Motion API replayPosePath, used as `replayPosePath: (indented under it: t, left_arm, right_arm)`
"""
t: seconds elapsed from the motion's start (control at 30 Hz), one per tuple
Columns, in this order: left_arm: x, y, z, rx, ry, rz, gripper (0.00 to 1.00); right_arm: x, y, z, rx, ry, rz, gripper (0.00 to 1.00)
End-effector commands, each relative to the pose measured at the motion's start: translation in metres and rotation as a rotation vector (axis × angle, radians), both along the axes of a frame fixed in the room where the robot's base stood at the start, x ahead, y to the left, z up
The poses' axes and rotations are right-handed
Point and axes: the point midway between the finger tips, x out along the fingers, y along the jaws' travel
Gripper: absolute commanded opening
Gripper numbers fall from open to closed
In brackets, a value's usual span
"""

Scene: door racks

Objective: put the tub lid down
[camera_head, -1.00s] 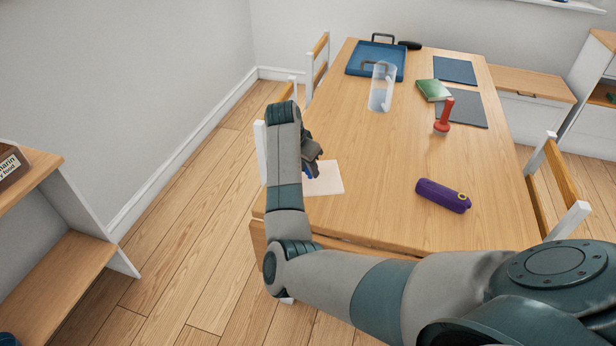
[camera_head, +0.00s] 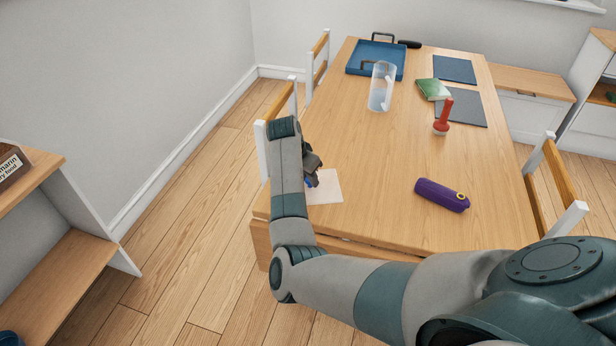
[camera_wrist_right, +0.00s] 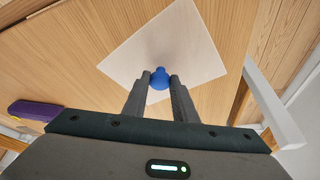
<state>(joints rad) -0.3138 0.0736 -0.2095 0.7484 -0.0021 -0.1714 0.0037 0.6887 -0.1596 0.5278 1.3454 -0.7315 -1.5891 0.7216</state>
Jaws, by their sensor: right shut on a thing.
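My right gripper (camera_head: 313,179) is over the near left part of the table, at the left side of a pale square sheet (camera_head: 328,190). In the right wrist view the two fingers of my right gripper (camera_wrist_right: 160,80) are shut on a small rounded blue thing, the tub lid (camera_wrist_right: 160,72). The lid shows against the pale sheet (camera_wrist_right: 190,35). I cannot tell whether it touches the sheet. In the head view only a bit of blue shows below the fingers; the arm hides the rest. My left gripper is not in view.
A purple case (camera_head: 442,195) lies to the right on the table (camera_head: 370,220). The table's middle is clear.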

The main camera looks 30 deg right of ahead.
Motion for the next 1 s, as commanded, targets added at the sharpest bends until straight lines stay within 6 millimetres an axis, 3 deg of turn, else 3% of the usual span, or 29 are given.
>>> replayPosePath:
  t: [0.2, 0.23, 0.3, 0.7, 1.0]
  left_arm:
    - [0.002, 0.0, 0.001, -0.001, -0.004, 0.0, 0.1]
    - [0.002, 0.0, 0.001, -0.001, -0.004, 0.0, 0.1]
    - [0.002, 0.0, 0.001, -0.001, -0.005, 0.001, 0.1]
    - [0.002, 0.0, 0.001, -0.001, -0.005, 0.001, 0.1]
    - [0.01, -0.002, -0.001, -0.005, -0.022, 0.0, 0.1]
  right_arm:
    - [0.0, 0.0, -0.005, 0.001, 0.001, 0.0, 0.0]
    - [0.0, 0.0, -0.005, 0.0, 0.0, 0.0, 0.32]
    - [0.0, 0.0, -0.005, 0.0, 0.0, 0.0, 0.44]
    - [0.0, 0.0, -0.001, -0.001, -0.001, 0.0, 0.44]
    - [-0.002, 0.012, 0.028, -0.001, -0.004, 0.0, 0.44]
